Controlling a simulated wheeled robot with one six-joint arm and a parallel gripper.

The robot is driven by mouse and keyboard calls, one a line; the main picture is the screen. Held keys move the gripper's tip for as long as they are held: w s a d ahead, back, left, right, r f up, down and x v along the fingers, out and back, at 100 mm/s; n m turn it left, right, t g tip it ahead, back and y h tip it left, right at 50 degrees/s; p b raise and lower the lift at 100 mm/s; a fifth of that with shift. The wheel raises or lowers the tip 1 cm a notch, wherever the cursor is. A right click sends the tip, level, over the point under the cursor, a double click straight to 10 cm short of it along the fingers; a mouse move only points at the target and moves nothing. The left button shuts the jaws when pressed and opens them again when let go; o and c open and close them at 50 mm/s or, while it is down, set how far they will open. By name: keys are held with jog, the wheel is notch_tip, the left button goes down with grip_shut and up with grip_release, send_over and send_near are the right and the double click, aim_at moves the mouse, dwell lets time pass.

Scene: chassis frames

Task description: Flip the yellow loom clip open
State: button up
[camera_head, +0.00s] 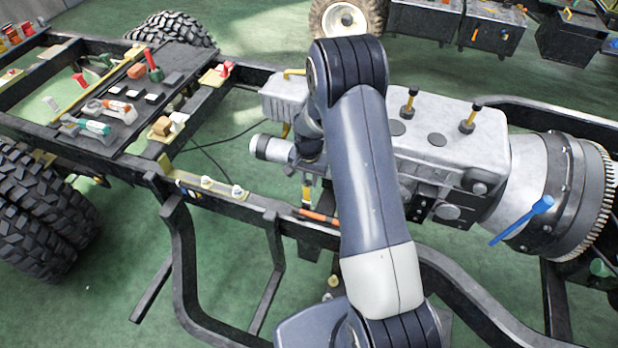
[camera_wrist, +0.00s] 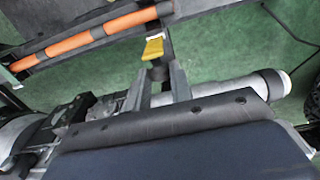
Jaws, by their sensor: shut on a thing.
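The yellow loom clip (camera_wrist: 153,48) shows in the wrist view as a small yellow tab at the fingertips, beside the end of the orange loom (camera_wrist: 88,38). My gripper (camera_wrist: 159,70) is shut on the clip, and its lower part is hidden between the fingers. In the head view my gripper (camera_head: 308,180) points down at the frame rail, with a bit of the yellow clip (camera_head: 306,197) below it. The orange loom (camera_head: 320,216) runs along the rail there, partly behind my arm. I cannot tell how far the clip's tab is turned.
The dark frame rail (camera_head: 270,213) runs close beside the gripper. A grey engine block (camera_head: 450,140) stands right of my arm, with a silver cylinder (camera_head: 268,147) to the left. A black tray (camera_head: 135,120) with tools lies further left. Open green floor shows below the rail.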

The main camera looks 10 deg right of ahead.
grip_shut()
jog(key=w+g+y+b, duration=0.1)
jog(key=w+d+f+g+y+b, duration=0.1)
jog(key=g, duration=0.1)
jog(key=shift+w+d+f, duration=0.15)
jog(key=shift+d, duration=0.15)
dwell(0.4)
jog(key=o, duration=0.8)
grip_release()
jog(key=shift+c, duration=0.2)
jog(key=b+v, duration=0.2)
jog(key=v, duration=0.9)
